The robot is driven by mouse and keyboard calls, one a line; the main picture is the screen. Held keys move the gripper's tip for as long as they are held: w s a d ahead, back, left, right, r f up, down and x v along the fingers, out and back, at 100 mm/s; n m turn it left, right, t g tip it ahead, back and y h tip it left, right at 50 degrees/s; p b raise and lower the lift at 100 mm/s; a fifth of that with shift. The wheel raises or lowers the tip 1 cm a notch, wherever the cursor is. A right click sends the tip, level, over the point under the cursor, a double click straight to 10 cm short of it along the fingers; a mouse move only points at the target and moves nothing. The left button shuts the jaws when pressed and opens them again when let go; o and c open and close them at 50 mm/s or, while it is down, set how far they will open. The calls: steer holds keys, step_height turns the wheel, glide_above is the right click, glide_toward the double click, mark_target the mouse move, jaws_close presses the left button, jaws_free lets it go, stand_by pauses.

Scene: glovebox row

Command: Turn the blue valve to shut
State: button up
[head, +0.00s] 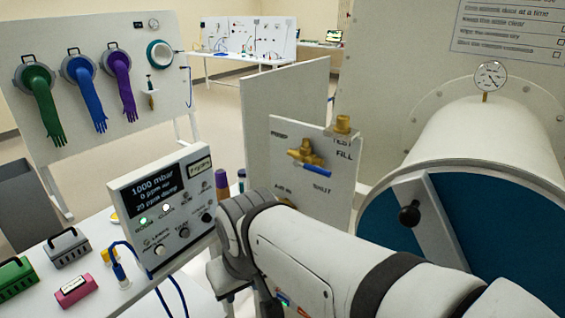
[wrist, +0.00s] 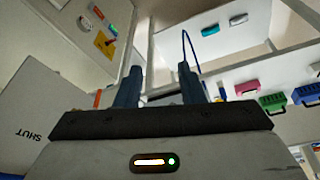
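The blue valve is a brass valve body (head: 303,152) with a blue lever handle (head: 316,169), on a pale upright panel (head: 285,180) in the middle of the head view. The lever lies nearly level, tipping slightly down to the right, just above the word SHUT. In the head view my gripper is hidden behind my arm, low and left of the valve. In the wrist view my gripper (wrist: 161,78) has its two dark fingers apart with nothing between them. A grey panel (wrist: 35,105) marked SHUT shows at the left there; I cannot make out the lever on it.
A display box (head: 160,205) stands left of my arm. Grey (head: 67,248), green (head: 14,278) and pink (head: 75,290) handled blocks sit on the white bench. A round blue-faced chamber door (head: 470,240) with a black knob (head: 409,216) stands at the right.

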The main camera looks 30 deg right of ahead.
steer(key=w+d+f+n+h+b, duration=0.1)
steer(key=w+d+f+h+b, duration=0.15)
steer(key=d+b, duration=0.35)
steer(key=g+h+b, duration=0.3)
steer(key=h+b, duration=1)
steer(key=b, duration=0.3)
glide_toward(315, 171)
steer(key=f+x, duration=0.1)
steer(key=x, duration=0.4)
steer(key=shift+w+d+r+m+g, duration=0.1)
steer(key=shift+r+m+g, duration=0.2)
steer(key=shift+r, duration=0.1)
steer(key=shift+d, duration=0.35)
steer(key=x, duration=0.6)
steer(key=shift+d, duration=0.4)
jaws_close()
